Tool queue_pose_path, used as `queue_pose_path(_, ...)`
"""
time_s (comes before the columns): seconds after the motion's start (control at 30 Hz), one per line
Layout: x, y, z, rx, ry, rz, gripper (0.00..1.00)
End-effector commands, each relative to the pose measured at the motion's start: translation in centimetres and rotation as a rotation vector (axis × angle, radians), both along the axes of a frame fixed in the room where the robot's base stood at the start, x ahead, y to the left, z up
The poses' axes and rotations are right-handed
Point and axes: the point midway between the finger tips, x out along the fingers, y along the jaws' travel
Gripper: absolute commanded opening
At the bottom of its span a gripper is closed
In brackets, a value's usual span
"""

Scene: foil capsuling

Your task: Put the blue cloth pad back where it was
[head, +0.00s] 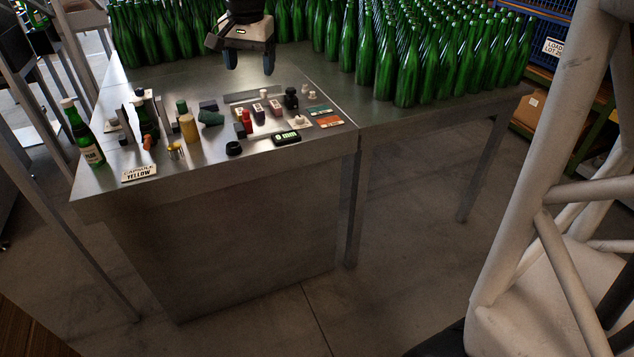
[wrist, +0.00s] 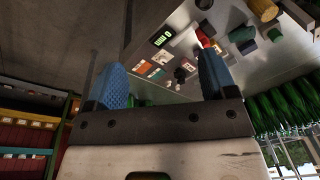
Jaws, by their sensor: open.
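My gripper (head: 250,65) is open above the back part of the steel table (head: 200,165). Its two blue fingers stand well apart in the wrist view (wrist: 162,76), with nothing between them. A small dark blue-grey block (head: 208,105) lies on the table, behind a dark green roll (head: 211,118); it also shows in the wrist view (wrist: 248,47). It may be the blue cloth pad, but I cannot tell at this size. A small dark bluish piece (head: 240,130) lies beside a red piece (head: 247,119). My gripper touches none of these.
A yellow cylinder (head: 188,128), a black ring (head: 234,149), a display (head: 286,138) and a "CAPSULE YELLOW" card (head: 139,173) are on the table. A labelled green bottle (head: 86,138) stands at the left edge. Many green bottles (head: 410,75) crowd the back and right. The front strip is mostly clear.

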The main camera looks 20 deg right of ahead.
Motion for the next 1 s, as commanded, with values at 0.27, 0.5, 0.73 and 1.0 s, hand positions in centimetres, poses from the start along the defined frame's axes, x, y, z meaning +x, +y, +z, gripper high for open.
queue_pose_path(0.27,-8.0,-0.7,-0.9,-0.02,-0.02,0.127,0.78)
queue_pose_path(0.5,-14.6,-1.2,-2.5,-0.04,-0.036,0.239,0.78)
queue_pose_path(0.73,-20.8,-1.6,-4.6,-0.061,-0.051,0.346,0.78)
queue_pose_path(1.0,-27.9,-2.0,-7.9,-0.088,-0.068,0.471,0.78)
